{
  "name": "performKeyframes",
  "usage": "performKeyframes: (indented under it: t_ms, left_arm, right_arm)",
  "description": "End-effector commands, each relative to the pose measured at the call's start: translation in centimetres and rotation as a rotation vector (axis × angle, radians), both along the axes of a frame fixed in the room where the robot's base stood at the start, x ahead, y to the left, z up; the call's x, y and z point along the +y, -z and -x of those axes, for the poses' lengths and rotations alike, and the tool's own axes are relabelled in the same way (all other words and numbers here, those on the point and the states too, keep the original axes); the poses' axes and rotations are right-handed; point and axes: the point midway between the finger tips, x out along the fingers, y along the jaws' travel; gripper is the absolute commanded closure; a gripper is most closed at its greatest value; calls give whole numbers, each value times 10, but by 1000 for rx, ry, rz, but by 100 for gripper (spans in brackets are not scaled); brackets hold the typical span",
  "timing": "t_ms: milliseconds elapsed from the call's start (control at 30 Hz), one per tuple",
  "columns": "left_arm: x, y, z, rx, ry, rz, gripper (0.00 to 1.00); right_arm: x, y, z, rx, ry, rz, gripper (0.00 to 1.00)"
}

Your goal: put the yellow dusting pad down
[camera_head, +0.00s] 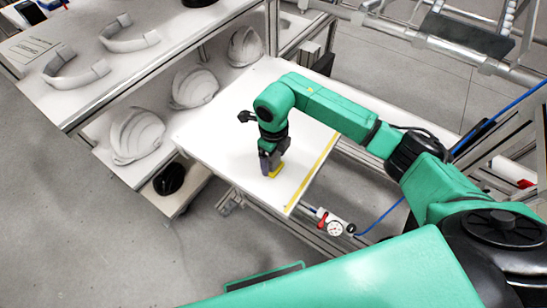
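The yellow dusting pad (275,171) shows as a small yellow piece at the tips of my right gripper (270,165), low over the white table (215,135). The gripper points down and covers much of the pad. Its fingers appear closed around the pad's top, and the pad's underside is at or just above the table surface; I cannot tell which. My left gripper is not in view; only a green part of my own body fills the bottom of the picture.
White helmet shells (137,135) sit on a lower shelf at the left, with grey headbands (75,72) above. A yellow strip (312,172) runs along the table's right edge. A gauge (334,228) is mounted below the front corner. The tabletop left of the gripper is clear.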

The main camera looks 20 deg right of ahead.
Motion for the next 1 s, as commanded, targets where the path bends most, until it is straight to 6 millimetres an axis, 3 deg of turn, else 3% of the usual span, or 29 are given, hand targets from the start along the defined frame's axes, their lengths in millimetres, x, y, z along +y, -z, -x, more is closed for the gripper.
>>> performKeyframes:
  t_ms: [167,267,700,1000]
  left_arm:
    - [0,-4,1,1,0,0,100]
    - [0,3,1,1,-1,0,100]
    - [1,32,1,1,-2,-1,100]
    - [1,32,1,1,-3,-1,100]
  right_arm:
    - [0,-4,0,0,0,0,13]
    - [0,-12,-2,-4,1,-1,13]
    - [0,-112,-1,-4,0,0,13]
    - [0,-123,0,1,1,1,13]
